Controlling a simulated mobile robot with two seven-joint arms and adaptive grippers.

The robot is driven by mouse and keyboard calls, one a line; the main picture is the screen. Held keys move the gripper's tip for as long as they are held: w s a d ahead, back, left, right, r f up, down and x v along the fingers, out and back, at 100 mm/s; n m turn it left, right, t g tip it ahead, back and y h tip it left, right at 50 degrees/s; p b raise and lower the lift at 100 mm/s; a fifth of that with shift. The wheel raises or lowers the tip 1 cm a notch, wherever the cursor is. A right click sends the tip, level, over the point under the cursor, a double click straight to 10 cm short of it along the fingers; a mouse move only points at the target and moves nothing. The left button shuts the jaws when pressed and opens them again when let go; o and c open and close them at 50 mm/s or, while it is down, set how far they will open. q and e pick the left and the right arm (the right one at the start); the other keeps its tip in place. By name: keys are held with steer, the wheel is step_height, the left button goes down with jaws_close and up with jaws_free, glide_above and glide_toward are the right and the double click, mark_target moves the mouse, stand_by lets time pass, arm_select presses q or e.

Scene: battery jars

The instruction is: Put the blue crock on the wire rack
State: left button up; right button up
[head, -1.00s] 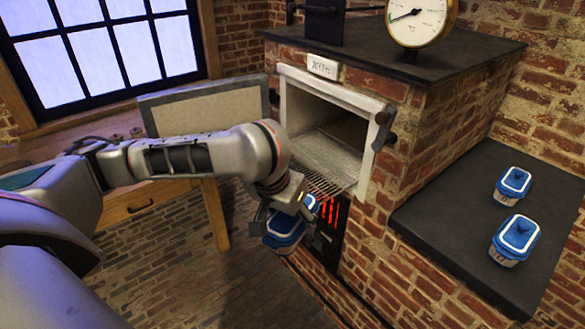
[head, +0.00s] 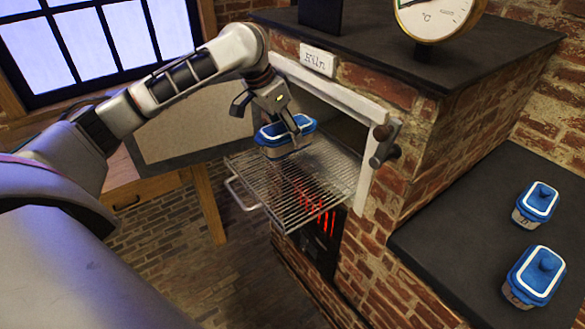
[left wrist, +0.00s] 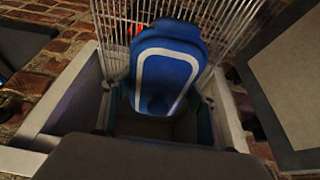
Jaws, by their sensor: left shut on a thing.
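The blue crock (head: 284,139) has a blue lid with a white outline and a pale lower body. My left gripper (head: 272,122) is shut on it and holds it over the wire rack (head: 305,192), in front of the kiln opening. I cannot tell whether its base touches the wires. In the left wrist view the crock's lid (left wrist: 168,62) sits between my fingers (left wrist: 160,100), with the rack's wires (left wrist: 235,30) beyond it. The wire rack sticks out of the kiln, with a handle at its left. My right gripper is not in view.
Two similar blue-lidded crocks (head: 537,202) (head: 536,276) stand on the dark ledge (head: 455,230) at the right. The open kiln door (head: 190,125) is on the left. Red glowing bars (head: 312,202) show below the rack. The rack's front is clear.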

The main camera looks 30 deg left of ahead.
mark_target(271, 132)
arm_select(q)
steer(key=shift+f, duration=4.75)
steer(key=shift+f, duration=0.1)
steer(key=o, duration=1.6)
steer(key=shift+f, duration=0.1)
steer(key=shift+o, duration=0.3)
steer(key=v, duration=1.2)
steer(key=shift+s, duration=0.1)
